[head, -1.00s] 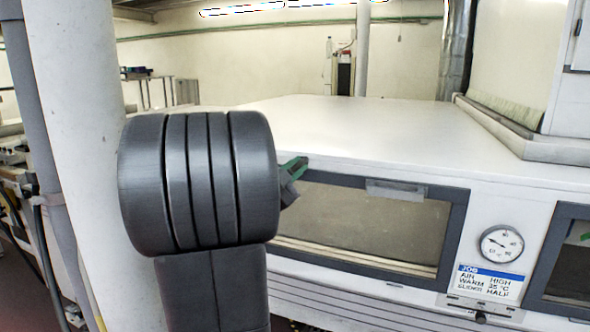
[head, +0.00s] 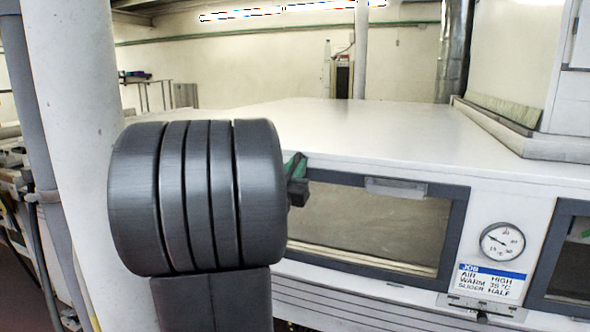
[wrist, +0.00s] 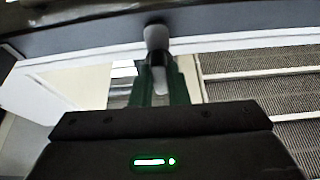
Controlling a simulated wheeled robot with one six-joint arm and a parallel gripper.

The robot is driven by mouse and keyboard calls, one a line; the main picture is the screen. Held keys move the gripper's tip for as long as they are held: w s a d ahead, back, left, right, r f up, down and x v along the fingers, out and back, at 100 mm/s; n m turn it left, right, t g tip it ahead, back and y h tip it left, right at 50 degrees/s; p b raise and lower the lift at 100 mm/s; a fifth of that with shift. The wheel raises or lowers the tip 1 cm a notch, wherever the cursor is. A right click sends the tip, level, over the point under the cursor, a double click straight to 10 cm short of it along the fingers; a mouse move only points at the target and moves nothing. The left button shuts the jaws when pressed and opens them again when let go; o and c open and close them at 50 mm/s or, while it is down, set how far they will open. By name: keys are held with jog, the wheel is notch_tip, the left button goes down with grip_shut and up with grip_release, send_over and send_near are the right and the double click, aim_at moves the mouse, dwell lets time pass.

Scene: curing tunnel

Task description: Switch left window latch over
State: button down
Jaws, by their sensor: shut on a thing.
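The left window (head: 365,230) has a dark grey frame and a pane, on the white front of the tunnel. My gripper shows in part in the head view (head: 297,175) at the window's upper left corner; my own arm hides the rest. In the wrist view, my gripper (wrist: 158,88) has its green fingers shut around a pale lever, the latch (wrist: 159,76). The latch hangs from a grey round pivot (wrist: 156,38) by the dark frame edge. The latch is hidden in the head view.
A grey handle plate (head: 397,188) sits on the window's top frame. A round gauge (head: 502,242) and a job card (head: 490,281) are to its right, then a second window (head: 570,255). A pale column (head: 85,120) stands close on the left.

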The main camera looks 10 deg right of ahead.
jog(key=shift+n, duration=0.4)
jog(key=c, duration=1.4)
grip_release()
jog(key=b+v, duration=0.2)
jog(key=v, duration=1.2)
jog(key=shift+d, duration=0.2)
jog(key=shift+r, duration=0.15)
